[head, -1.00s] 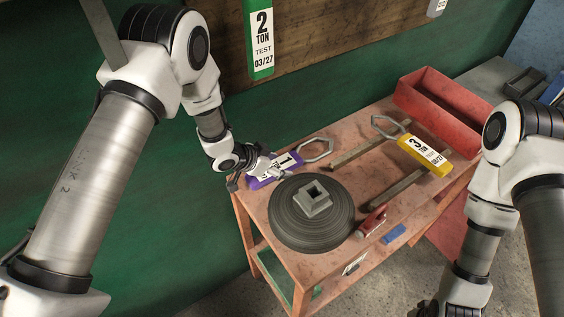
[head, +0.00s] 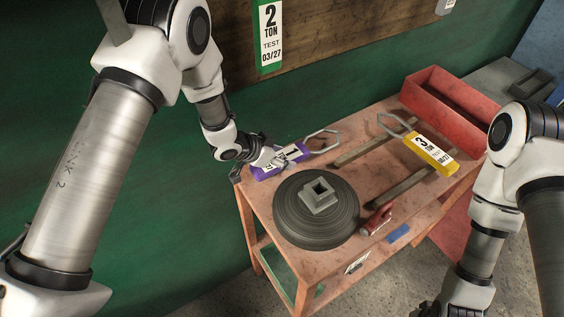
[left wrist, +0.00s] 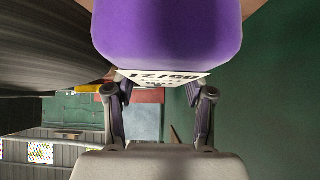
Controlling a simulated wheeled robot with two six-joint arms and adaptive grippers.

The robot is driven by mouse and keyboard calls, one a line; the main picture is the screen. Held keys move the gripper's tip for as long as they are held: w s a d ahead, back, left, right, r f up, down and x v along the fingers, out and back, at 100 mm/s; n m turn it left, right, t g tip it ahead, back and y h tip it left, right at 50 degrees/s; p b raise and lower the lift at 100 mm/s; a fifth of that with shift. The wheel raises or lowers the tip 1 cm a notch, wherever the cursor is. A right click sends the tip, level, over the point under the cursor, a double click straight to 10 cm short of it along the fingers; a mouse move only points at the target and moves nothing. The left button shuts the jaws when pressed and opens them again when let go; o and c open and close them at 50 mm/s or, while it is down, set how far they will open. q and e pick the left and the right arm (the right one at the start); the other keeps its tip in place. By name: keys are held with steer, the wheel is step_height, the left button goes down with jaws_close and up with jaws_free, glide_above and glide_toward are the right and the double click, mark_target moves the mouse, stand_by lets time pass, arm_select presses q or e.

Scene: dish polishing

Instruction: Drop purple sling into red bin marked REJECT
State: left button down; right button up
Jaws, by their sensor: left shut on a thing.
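The purple sling (head: 265,172) has a white label with a 1 and a metal ring (head: 323,141) at its right end. It is at the back left of the red table. My left gripper (head: 281,160) is shut on it; whether it touches the tabletop I cannot tell. In the left wrist view the purple sling (left wrist: 165,35) fills the top between my fingers. A red open bin (head: 447,119) stands at the table's back right; no REJECT marking is legible. My right gripper (head: 432,308) is at the bottom edge, partly cut off.
A dark round block (head: 290,225) with a square socket stands near the sling. A yellow sling (head: 432,155) marked 3 lies across two bars (head: 400,188). A red tool (head: 377,219) and a blue piece (head: 398,234) lie at the front. A green sling (head: 268,35) hangs on the board.

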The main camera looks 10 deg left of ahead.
arm_select(q)
steer(key=shift+r, duration=0.7)
steer(key=s+a+b, duration=0.4)
steer(key=s+a, duration=0.8)
steer(key=s, duration=0.1)
steer(key=shift+a+b, duration=0.3)
steer(key=shift+a, duration=0.05)
